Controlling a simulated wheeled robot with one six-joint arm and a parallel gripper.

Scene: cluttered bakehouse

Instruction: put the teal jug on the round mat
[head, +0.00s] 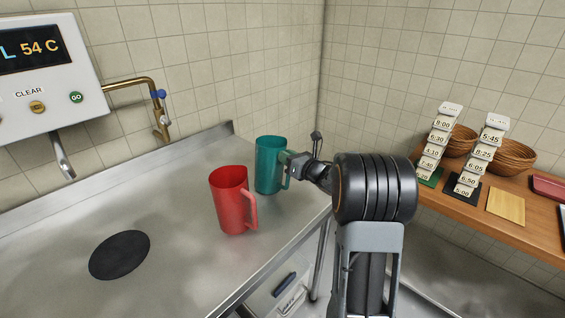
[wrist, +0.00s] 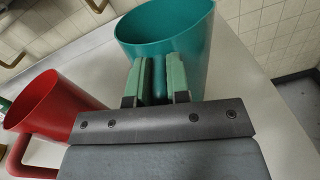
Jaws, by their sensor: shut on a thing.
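The teal jug (head: 269,164) stands upright at the right part of the steel counter, near its back corner. My gripper (head: 291,167) is at the jug's right side, shut on its handle. In the wrist view the teal jug (wrist: 170,38) is just beyond my gripper (wrist: 160,80), whose green pads meet the handle side. The handle is mostly hidden between the pads. Whether the jug touches the counter or is slightly lifted, I cannot tell. The round mat (head: 120,254) is black, flat and bare at the counter's front left.
A red jug (head: 229,203) stands between the teal jug and the mat, its handle to the right; it also shows in the wrist view (wrist: 50,108). A brass tap (head: 158,112) and a wall panel (head: 45,65) are at the back left. A wooden shelf (head: 480,203) with baskets is at right.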

